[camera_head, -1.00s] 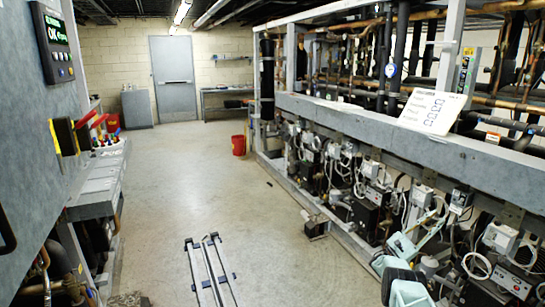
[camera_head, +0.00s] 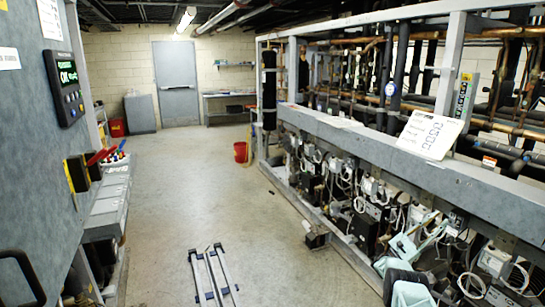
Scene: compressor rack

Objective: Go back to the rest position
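Pale green links of my arm show at the lower right in the head view, in front of the lower part of the compressor rack (camera_head: 470,190). I cannot make out my gripper there, so its fingers and anything in them are hidden or out of view. A pair of floor rails (camera_head: 212,278) runs along the aisle at the bottom middle.
A paper sign (camera_head: 430,134) rests on the rack's beam. A red bucket (camera_head: 241,152) stands farther back. The concrete aisle (camera_head: 195,195) is clear toward the grey door (camera_head: 177,84).

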